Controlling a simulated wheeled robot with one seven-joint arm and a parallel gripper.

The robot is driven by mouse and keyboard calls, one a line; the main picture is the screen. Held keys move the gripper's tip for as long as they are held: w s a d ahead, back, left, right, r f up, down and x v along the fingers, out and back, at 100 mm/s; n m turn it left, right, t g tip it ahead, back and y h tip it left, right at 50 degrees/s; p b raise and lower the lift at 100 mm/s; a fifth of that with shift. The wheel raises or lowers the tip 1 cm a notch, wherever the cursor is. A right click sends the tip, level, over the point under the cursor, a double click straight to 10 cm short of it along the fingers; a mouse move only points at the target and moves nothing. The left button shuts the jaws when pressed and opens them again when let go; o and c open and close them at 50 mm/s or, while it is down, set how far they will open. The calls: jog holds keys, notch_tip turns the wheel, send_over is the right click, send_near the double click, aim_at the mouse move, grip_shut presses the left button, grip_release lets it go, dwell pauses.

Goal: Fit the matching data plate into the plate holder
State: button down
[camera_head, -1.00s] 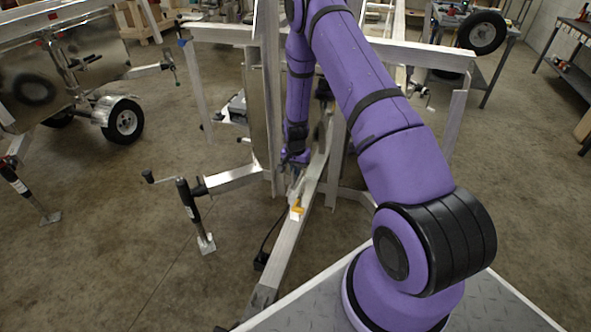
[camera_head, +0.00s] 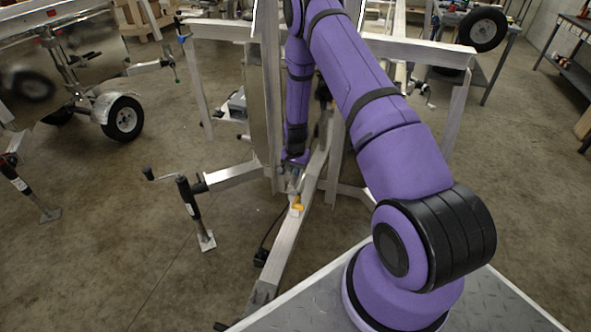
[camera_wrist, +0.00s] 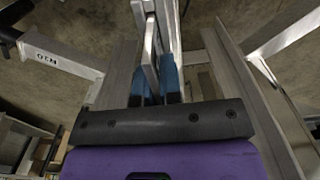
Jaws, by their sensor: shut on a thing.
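My gripper (camera_wrist: 155,90) has blue fingers in the wrist view. They are closed on a thin, pale metal piece seen edge-on, which may be the data plate (camera_wrist: 149,62). Its face and any lettering are hidden. In the head view my gripper (camera_head: 294,184) is low between the upright aluminium posts, just above a sloping aluminium beam. A small yellow part (camera_head: 297,206) with a white patch under it shows at the beam, close below the gripper. I cannot tell what this part is, and I cannot make out the plate holder for sure.
The aluminium beam (camera_head: 283,243) runs down toward the front. A jack (camera_head: 190,205) stands left of it. Posts and flat panels (camera_wrist: 232,75) flank the gripper closely. A marked frame member (camera_wrist: 60,58) is at left in the wrist view. Another trailer (camera_head: 60,75) stands at far left.

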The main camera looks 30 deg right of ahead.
jog(key=shift+f, duration=0.65)
jog(key=c, duration=1.2)
grip_release()
notch_tip(320, 180, up, 11)
jog(key=shift+f, duration=0.1)
